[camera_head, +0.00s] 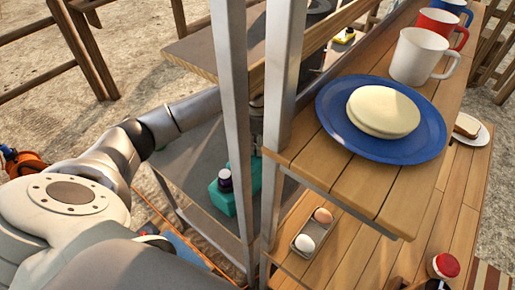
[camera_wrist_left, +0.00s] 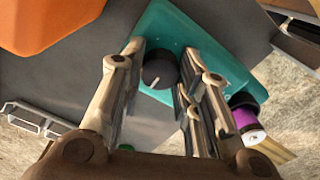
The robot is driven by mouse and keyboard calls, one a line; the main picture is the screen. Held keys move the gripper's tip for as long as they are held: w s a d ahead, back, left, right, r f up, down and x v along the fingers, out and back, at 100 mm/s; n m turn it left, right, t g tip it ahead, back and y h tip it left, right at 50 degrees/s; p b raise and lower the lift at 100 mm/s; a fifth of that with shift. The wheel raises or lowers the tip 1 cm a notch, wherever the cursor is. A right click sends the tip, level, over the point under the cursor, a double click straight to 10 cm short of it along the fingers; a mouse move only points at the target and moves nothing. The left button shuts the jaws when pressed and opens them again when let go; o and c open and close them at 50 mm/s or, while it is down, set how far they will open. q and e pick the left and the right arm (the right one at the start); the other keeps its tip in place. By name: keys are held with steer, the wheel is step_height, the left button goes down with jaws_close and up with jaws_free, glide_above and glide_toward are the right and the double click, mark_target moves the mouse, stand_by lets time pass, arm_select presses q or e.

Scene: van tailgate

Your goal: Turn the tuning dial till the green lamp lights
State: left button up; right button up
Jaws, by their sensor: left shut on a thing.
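The teal box (camera_head: 219,198) stands on the grey shelf behind the metal posts in the head view. It also fills the upper middle of the left wrist view (camera_wrist_left: 200,45). Its dark round dial (camera_wrist_left: 158,70) has a white pointer line. My left gripper (camera_wrist_left: 160,82) is shut on the dial, one finger on each side. In the head view my left arm reaches behind the post, which hides the fingers. A small purple cylinder with a pale end (camera_wrist_left: 247,118) shows beside the box. I cannot make out a lit green lamp. My right gripper is not in view.
Two metal posts (camera_head: 233,110) stand close to my left arm. A wooden shelf (camera_head: 345,175) at the right carries a blue plate (camera_head: 415,150) with pale flatbread and several mugs (camera_head: 418,56). Eggs in a tray (camera_head: 303,243) sit below. An orange object (camera_wrist_left: 45,20) is near the gripper.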

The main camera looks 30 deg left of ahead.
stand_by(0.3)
arm_select(q)
steer(key=o, duration=1)
steer(key=shift+o, duration=0.2)
steer(key=shift+r, duration=3.8)
